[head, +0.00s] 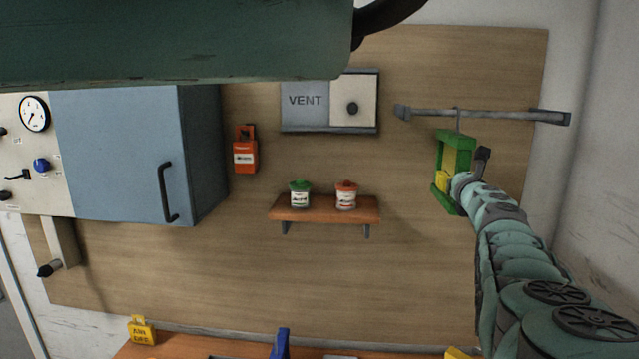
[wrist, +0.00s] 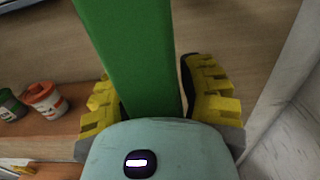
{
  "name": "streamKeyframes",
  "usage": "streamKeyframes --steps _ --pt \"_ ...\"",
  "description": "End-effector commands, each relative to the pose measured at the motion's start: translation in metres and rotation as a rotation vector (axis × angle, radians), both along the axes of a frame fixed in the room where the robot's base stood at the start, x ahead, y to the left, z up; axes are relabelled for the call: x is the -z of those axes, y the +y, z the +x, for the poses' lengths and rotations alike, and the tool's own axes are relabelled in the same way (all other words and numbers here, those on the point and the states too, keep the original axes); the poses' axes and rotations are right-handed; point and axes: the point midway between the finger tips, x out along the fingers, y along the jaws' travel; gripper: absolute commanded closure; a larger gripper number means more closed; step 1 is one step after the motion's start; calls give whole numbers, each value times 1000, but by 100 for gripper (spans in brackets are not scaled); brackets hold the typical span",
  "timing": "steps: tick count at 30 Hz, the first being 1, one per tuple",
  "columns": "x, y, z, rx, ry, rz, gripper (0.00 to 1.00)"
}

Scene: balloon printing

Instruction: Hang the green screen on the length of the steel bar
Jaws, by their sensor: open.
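The green screen (head: 441,150) is an upright green frame with a hook on top, at the right of the head view. Its hook (head: 457,118) meets the steel bar (head: 480,114), and the screen appears to hang from it. In the wrist view a green side of the screen (wrist: 130,55) runs between my yellow fingers. My gripper (head: 442,180) is at the lower part of the screen. In the wrist view my gripper (wrist: 155,95) is open, with a gap between the right finger and the green side. The left finger is partly hidden behind the screen.
A wooden shelf (head: 325,213) holds a green-lidded jar (head: 300,193) and a red-lidded jar (head: 346,195), left of the screen. A vent box (head: 305,102) is left of the bar. The right wall (head: 615,170) is close to my arm. A wooden bench (head: 190,347) lies below.

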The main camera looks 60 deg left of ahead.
Motion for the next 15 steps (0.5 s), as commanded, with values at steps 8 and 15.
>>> streamKeyframes --steps 8,15 --pt "2 0 -2 0 2 -1 61" --pt "7 -6 -8 1 11 1 61"
